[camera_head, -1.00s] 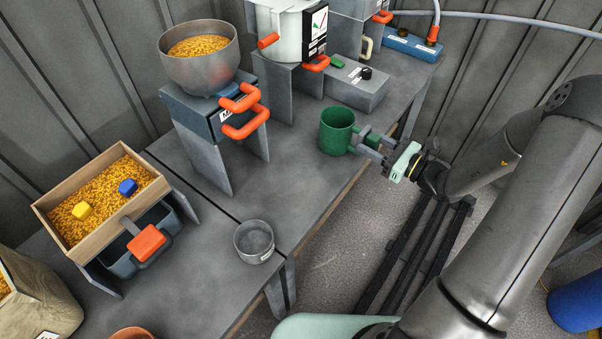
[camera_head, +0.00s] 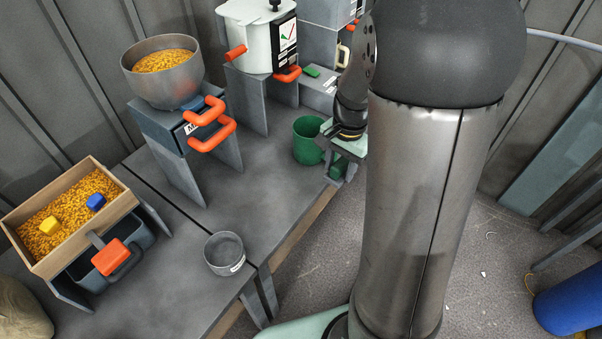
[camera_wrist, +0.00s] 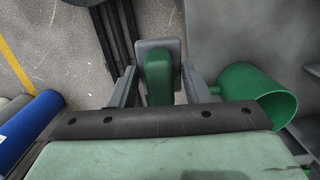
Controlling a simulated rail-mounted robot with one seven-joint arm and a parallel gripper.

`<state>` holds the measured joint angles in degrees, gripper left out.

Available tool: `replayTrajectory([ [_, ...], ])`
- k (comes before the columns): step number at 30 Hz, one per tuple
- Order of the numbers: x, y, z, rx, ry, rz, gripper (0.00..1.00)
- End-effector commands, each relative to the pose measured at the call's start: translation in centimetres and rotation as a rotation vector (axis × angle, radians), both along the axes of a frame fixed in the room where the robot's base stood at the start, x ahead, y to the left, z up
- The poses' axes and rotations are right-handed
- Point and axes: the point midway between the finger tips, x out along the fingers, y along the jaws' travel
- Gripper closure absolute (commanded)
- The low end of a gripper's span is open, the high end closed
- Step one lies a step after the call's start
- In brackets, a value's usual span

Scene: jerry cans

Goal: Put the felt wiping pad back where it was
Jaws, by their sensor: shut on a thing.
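The felt wiping pad appears to be the grey plate with a green grip (camera_wrist: 158,75) between my fingers in the wrist view. My gripper (camera_wrist: 160,88) is shut on that green grip. In the head view my gripper (camera_head: 338,166) is at the bench's front edge, with the pad's green part (camera_head: 339,171) low between the fingers. A green mug (camera_head: 307,142) stands on the bench just left of it. In the wrist view the mug (camera_wrist: 250,90) is right of the pad, with a small gap to the fingers. The pad's underside is hidden.
The bench (camera_head: 258,190) has bare room between the mug and a small grey bowl (camera_head: 224,253). A pan of yellow grains (camera_head: 163,75) and a white pot (camera_head: 258,35) stand on raised supports behind. A small green item (camera_head: 312,71) lies near a grey box.

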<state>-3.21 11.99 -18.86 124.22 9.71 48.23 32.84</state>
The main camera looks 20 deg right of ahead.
Motion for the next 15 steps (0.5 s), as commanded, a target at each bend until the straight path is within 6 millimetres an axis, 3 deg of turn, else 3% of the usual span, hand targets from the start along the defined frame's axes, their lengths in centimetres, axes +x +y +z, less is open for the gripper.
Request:
replayTrajectory([
  [3,0.4,-1.3,1.4,-0.054,-0.040,0.055,0.75],
  [6,1.1,-1.2,1.3,-0.071,-0.048,0.074,0.75],
  [15,6.0,3.6,-1.9,-0.071,-0.045,0.076,0.75],
])
